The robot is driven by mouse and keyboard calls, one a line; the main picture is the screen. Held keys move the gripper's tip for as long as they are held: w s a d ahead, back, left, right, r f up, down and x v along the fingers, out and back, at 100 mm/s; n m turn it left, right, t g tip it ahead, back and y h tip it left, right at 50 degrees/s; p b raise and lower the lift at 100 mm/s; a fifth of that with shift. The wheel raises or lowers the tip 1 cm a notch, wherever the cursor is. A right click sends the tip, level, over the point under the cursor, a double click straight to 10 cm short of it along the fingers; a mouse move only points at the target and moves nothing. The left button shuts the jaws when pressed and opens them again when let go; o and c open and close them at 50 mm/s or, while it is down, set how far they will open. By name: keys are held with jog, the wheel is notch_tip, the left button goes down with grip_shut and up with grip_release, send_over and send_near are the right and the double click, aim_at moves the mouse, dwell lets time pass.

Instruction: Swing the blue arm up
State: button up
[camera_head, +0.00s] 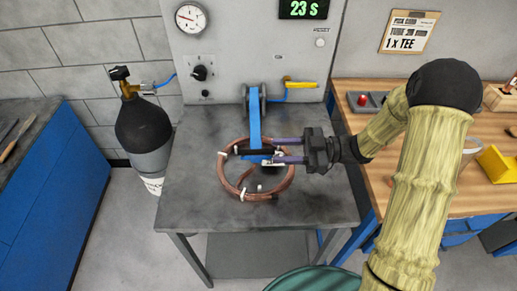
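The blue arm (255,123) hangs from a grey round pivot at the front of the grey panel. It reaches down and forward over a copper tube coil (228,180), which lies on the dark bench top. A black bar (258,151) crosses the arm's low end, with a blue piece below it. My gripper (275,150) comes in from the right with two purple fingers, one above and one below the bar's right part in the picture. A gap shows between the fingers, so they look open. Contact with the bar cannot be made out.
The grey panel (225,60) behind has a gauge (191,18), a black knob (199,73) and a yellow lever (300,84). A black gas cylinder (142,128) stands left of the bench (185,205). A wooden workbench (380,187) is at right, partly behind my arm.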

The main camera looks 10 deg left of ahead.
aim_at(258, 150)
jog(key=x, duration=0.6)
jog(key=shift+s+a+p, duration=0.15)
jog(key=shift+a+p, duration=0.1)
jog(key=shift+p, duration=0.05)
jog(key=shift+c, duration=0.5)
jog(key=shift+s, duration=0.1)
jog(key=c, duration=0.3)
grip_shut()
